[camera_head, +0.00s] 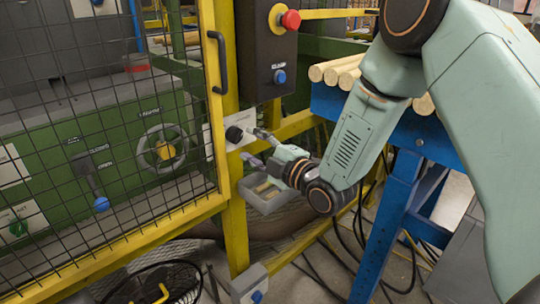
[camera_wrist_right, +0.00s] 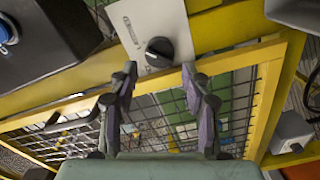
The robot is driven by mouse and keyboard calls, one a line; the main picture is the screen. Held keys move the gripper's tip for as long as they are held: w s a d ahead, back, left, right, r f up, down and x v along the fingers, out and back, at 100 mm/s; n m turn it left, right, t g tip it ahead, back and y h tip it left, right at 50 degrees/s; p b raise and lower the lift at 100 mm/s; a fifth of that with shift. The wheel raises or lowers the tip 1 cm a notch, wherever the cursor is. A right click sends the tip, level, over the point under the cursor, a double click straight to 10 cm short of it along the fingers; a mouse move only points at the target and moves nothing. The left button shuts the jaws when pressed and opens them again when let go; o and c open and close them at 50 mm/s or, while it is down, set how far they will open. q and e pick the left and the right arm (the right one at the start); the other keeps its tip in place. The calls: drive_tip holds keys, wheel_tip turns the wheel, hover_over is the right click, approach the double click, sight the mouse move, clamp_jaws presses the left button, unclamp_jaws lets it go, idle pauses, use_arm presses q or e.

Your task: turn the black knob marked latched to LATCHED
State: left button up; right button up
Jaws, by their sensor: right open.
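The black knob (camera_head: 234,134) sits on a pale plate (camera_head: 216,140) fixed to the yellow post beside the mesh gate. In the right wrist view the knob (camera_wrist_right: 159,50) stands on the pale plate (camera_wrist_right: 150,22), just beyond my fingertips, with a light mark on its face. The plate's lettering is too small to read. My right gripper (camera_head: 252,146) is open, its fingers pointing at the knob from the right. In the right wrist view the open fingers (camera_wrist_right: 159,72) are apart with nothing between them, and the knob lies in line with the gap. My left gripper is not in view.
A dark control box (camera_head: 268,50) with a red button (camera_head: 290,20) and a blue button hangs above the knob. The yellow mesh gate (camera_head: 214,100) is at left. A grey tray (camera_head: 268,198) is below my gripper. A blue stand (camera_head: 385,220) holding wooden rods is at right.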

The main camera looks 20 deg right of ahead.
drive_tip(key=v, duration=0.7)
drive_tip(key=shift+s+r, duration=0.1)
idle(0.4)
drive_tip(key=s+f+m+g+h, duration=0.2)
drive_tip(key=s+f+m+g, duration=0.35)
drive_tip(key=f+m, duration=0.35)
drive_tip(key=s+f+m+g+h, duration=0.2)
drive_tip(key=s+f+m+g, duration=0.2)
drive_tip(key=s+f+m, duration=0.55)
drive_tip(key=s+f+g+h, duration=0.1)
drive_tip(key=s+f+g, duration=0.2)
drive_tip(key=s+f, duration=0.3)
drive_tip(key=s+f+g+h, duration=0.1)
drive_tip(key=s+f+g, duration=0.3)
drive_tip(key=s, duration=1)
wheel_tip(320, 180, down, 3)
drive_tip(key=shift+s+f, duration=0.15)
drive_tip(key=shift+s, duration=0.25)
drive_tip(key=shift+g, duration=0.25)
